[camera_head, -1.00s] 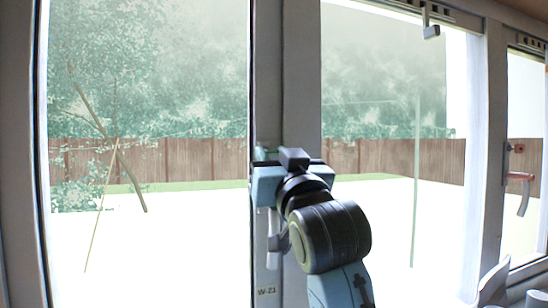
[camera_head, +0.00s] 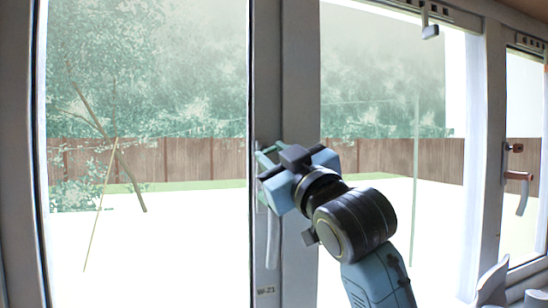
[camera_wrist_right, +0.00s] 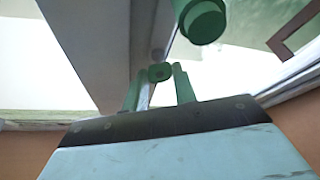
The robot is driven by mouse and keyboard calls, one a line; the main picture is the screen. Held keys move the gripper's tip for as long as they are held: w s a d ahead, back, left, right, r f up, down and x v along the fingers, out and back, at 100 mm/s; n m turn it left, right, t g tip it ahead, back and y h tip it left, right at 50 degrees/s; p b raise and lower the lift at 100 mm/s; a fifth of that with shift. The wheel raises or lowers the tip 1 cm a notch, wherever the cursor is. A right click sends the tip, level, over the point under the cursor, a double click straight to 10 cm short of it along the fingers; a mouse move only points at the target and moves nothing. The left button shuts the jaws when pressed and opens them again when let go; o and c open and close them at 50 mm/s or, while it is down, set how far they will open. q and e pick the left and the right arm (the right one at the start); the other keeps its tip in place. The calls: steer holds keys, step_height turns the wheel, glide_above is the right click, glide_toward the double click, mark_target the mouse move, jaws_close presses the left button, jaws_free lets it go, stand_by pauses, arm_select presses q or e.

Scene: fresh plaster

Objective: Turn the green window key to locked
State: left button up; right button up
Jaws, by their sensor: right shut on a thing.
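The green window key (camera_wrist_right: 160,72) shows in the right wrist view between the two fingertips of my right gripper (camera_wrist_right: 158,76). My right gripper is shut on it, at the frame post between two panes. In the head view my right gripper (camera_head: 266,163) reaches the post from the lower right, its body tilted. Green parts show at its tips there, but the key itself is mostly hidden. A green cylinder (camera_wrist_right: 202,22) stands close beyond the fingers in the wrist view. My left gripper is not in view.
A pale window handle (camera_head: 273,238) hangs down the post just below my right gripper, above a W-21 label (camera_head: 265,291). A catch (camera_head: 430,31) hangs from the top frame.

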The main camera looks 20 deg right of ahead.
steer(key=n+g+y, duration=0.1)
steer(key=n, duration=0.1)
steer(key=n+y, duration=0.1)
steer(key=n, duration=0.2)
steer(key=n+g, duration=0.1)
steer(key=n, duration=0.2)
steer(key=shift+d+r+g+y, duration=0.25)
steer(key=shift+d+g+y, duration=0.05)
steer(key=shift+y, duration=0.1)
steer(key=n+g, duration=0.1)
steer(key=n, duration=0.3)
steer(key=shift+r, duration=0.15)
steer(key=shift+n+g, duration=0.8)
steer(key=shift+n, duration=0.7)
steer(key=o, duration=1)
